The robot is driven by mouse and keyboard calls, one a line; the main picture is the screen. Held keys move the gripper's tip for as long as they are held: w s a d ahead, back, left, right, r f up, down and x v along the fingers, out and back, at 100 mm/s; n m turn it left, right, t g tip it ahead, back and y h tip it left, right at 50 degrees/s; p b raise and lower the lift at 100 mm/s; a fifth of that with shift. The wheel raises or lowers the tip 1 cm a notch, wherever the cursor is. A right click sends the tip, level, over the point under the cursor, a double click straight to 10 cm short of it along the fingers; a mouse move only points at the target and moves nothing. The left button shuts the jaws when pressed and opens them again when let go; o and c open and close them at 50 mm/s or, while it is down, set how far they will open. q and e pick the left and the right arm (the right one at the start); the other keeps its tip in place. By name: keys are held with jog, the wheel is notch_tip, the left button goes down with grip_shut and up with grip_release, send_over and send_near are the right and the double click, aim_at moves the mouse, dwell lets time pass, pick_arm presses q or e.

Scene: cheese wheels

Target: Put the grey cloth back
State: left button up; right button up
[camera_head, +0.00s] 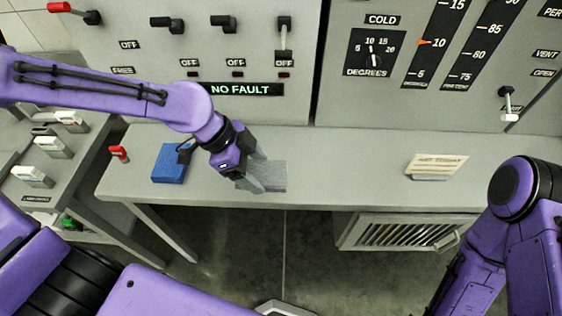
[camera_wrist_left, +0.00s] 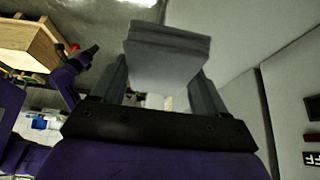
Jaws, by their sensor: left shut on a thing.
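The grey cloth (camera_head: 275,176) is a flat folded pad over the middle-left of the grey shelf below the panel. My left gripper (camera_head: 262,181) is shut on it, with one finger in front of the cloth. I cannot tell whether the cloth touches the shelf. In the left wrist view the folded cloth (camera_wrist_left: 165,58) sits between the two fingers (camera_wrist_left: 160,88), its layered edge showing. My right arm shows at the lower right of the head view, but its gripper is out of the picture.
A printed card (camera_head: 436,166) stands at the right. The shelf (camera_head: 345,170) between is clear. Panel levers (camera_head: 284,40) rise behind; a vented unit (camera_head: 400,233) is below.

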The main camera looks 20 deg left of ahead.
aim_at(254, 161)
pick_arm(q)
jog(key=w+f+b, duration=0.3)
jog(key=b, duration=0.1)
jog(key=w+f, duration=0.2)
jog(key=w, duration=0.1)
jog(key=w+f, duration=0.2)
jog(key=w, duration=0.1)
jog(key=w+f, duration=0.2)
jog(key=w, duration=0.2)
jog(key=shift+d+f, duration=0.1)
jog(key=shift+f, duration=0.25)
notch_tip(254, 161, down, 2)
jog(key=shift+d+f+p, duration=0.1)
jog(key=shift+f+p, duration=0.15)
jog(key=shift+p, duration=0.05)
jog(key=shift+f, duration=0.35)
pick_arm(e)
notch_tip(254, 161, down, 5)
jog(key=shift+a+f, duration=0.1)
jog(key=shift+f, duration=0.1)
pick_arm(q)
jog(key=shift+f, duration=0.1)
jog(key=o, duration=0.9)
jog(key=shift+o, duration=0.2)
jog(key=v, duration=1.2)
jog(key=shift+b, duration=0.35)
pick_arm(e)
jog(key=shift+f, duration=0.3)
